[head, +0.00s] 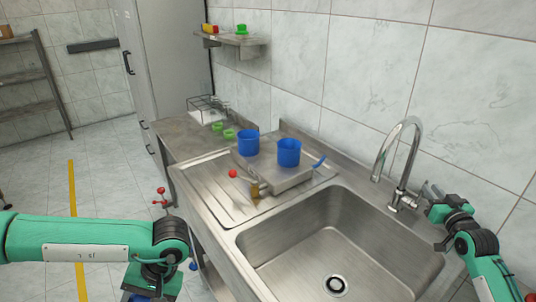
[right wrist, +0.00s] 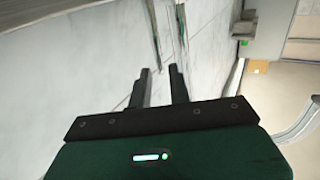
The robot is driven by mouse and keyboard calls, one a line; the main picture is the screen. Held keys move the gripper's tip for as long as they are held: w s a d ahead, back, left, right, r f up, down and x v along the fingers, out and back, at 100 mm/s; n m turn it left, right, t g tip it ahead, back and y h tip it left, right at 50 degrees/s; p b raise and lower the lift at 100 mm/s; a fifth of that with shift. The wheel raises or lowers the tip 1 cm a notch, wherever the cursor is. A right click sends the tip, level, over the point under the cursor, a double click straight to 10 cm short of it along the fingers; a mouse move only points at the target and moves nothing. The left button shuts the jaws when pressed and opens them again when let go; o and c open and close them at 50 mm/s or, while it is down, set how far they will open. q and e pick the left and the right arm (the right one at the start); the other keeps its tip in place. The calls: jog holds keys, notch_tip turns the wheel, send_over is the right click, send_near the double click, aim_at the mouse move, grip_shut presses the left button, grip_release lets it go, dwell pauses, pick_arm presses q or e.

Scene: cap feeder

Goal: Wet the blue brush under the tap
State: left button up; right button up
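The steel tap (head: 400,150) arches over the sink (head: 338,235) at its back right edge, with its lever at its base. No water shows. My right gripper (head: 430,190) is just right of the tap, its fingers toward it; I cannot tell whether they touch. In the right wrist view its two fingers (right wrist: 160,72) are apart, with nothing seen between them. A small blue handle-like piece (head: 319,161) lies by the right blue cup; it may be the brush. My left gripper (head: 150,285) points down at the lower left, its fingertips cut off; a bit of blue shows under it.
Two blue cups (head: 248,144) (head: 289,153) stand on a raised steel block on the drainboard (head: 208,185). A red-ended item (head: 233,173) lies near them. Red (head: 160,196) and blue (head: 193,266) knobs show left of the sink unit. The sink basin is empty.

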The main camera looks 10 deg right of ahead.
jog(key=shift+w+d+p, duration=0.15)
jog(key=shift+w, duration=1.3)
jog(key=shift+w+d+p, duration=0.15)
jog(key=shift+w, duration=1.3)
grip_shut()
